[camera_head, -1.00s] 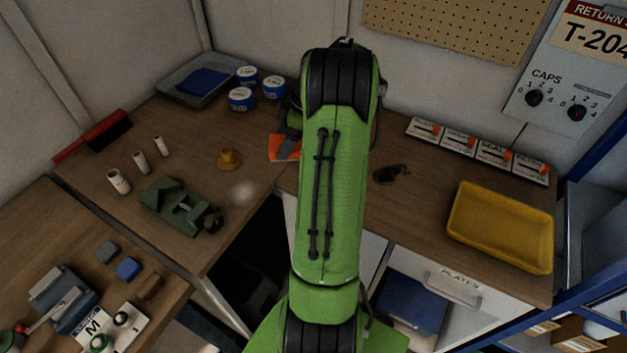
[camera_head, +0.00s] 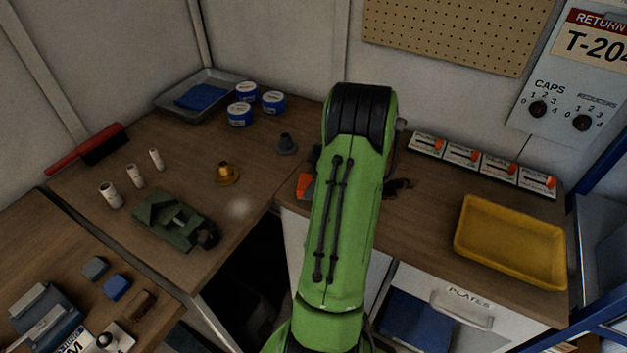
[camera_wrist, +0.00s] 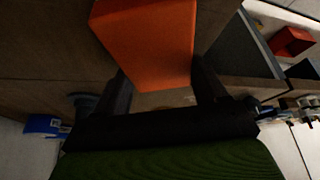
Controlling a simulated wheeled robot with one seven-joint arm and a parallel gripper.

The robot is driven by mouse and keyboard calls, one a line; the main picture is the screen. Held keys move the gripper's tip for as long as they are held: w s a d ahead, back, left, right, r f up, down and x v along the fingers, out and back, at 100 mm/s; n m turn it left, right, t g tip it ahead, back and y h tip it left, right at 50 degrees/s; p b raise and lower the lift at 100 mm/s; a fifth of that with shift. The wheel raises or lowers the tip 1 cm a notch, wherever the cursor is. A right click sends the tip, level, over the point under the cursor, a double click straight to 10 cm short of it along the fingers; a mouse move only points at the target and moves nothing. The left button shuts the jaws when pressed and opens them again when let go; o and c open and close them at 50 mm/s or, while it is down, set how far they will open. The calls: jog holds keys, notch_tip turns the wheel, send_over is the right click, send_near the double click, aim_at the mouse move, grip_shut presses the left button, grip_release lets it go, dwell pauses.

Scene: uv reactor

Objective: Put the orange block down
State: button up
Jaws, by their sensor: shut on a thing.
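The orange block (camera_wrist: 150,42) fills the upper middle of the wrist view, between the two dark fingers of my gripper (camera_wrist: 160,78). My gripper is shut on it. In the head view only a small part of the orange block (camera_head: 304,186) shows at the left of my green arm, over the front edge of the wooden counter (camera_head: 262,188). The arm hides the rest of the block and most of the gripper. I cannot tell whether the block touches the counter.
A yellow tray (camera_head: 512,243) lies at right, before several labelled boxes (camera_head: 462,155). A dark grey flanged piece (camera_head: 286,145) and a brass piece (camera_head: 226,174) stand left of the arm. A green vise (camera_head: 170,218) lies further left. Counter between arm and yellow tray is mostly clear.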

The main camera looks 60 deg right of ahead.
jog(key=shift+f, duration=0.15)
jog(key=o, duration=1.4)
jog(key=p+v, duration=0.4)
jog(key=v, duration=0.8)
jog(key=w+a+r, duration=0.7)
jog(key=w+a, duration=0.1)
jog(key=a, duration=0.3)
jog(key=w+a+r+m+h, duration=0.15)
jog(key=a+r, duration=0.25)
jog(key=a, duration=1)
jog(key=s+a+m, duration=0.1)
jog(key=s+a, duration=0.2)
jog(key=a, duration=0.1)
jog(key=s+a+f+m, duration=0.1)
jog(key=s+a, duration=0.3)
jog(key=a, duration=0.1)
jog(key=s+a+m+t, duration=0.1)
jog(key=s+a, duration=0.3)
jog(key=shift+s+a+f+h, duration=0.15)
jog(key=shift+s+f+h, duration=0.1)
